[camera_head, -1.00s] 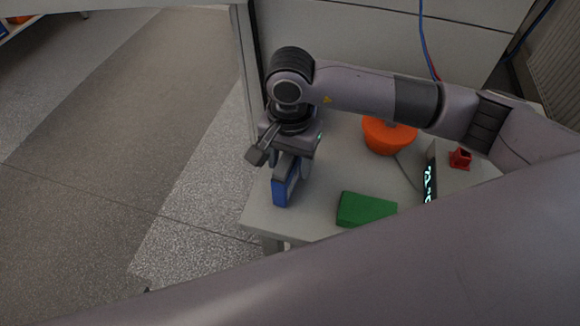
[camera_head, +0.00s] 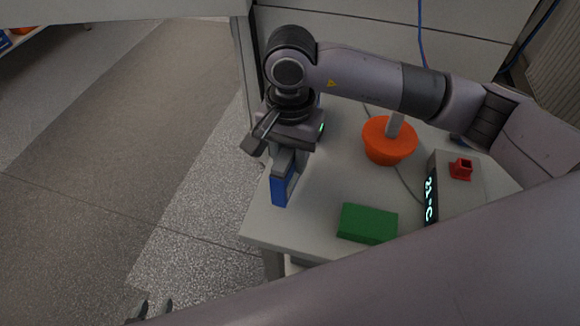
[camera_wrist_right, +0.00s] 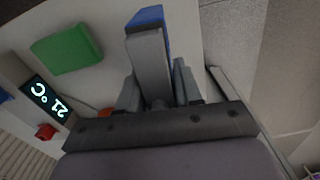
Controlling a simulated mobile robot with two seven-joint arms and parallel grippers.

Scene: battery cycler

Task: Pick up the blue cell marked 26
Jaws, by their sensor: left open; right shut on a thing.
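The blue cell (camera_head: 279,190) stands upright near the left edge of the white table. My right gripper (camera_head: 287,164) is shut on its upper part from above. In the right wrist view, the blue cell (camera_wrist_right: 147,18) shows beyond the grey fingers of my right gripper (camera_wrist_right: 150,50). Its number cannot be read, and I cannot tell whether its bottom touches the table. My left gripper (camera_head: 152,308) shows only its fingertips at the bottom left of the head view, apart and empty, over the floor.
A green block (camera_head: 368,223) lies right of the cell on the table (camera_head: 325,210). An orange bowl-like object (camera_head: 388,142) stands behind it. A grey box with a temperature display (camera_head: 430,195) and a small red piece (camera_head: 461,168) stand at the right. The floor at left is clear.

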